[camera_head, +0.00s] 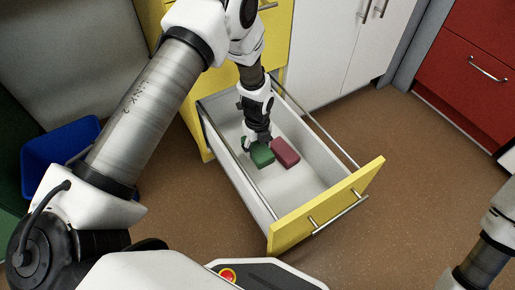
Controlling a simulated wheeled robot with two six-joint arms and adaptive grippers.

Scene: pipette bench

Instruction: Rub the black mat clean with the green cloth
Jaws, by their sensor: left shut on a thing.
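The green cloth (263,156) is a small folded block inside the open yellow drawer. My left gripper (256,144) reaches down into the drawer and is shut on the green cloth. Whether the cloth touches the drawer floor is hard to tell. The black mat does not show in this view. Part of my right arm is at the lower right edge, but its gripper is out of view.
A dark red block (286,152) lies in the drawer (308,185) right beside the green cloth. The drawer's side rails and yellow front stand around my gripper. A blue bin (62,150) stands at the left. Brown floor is clear on the right.

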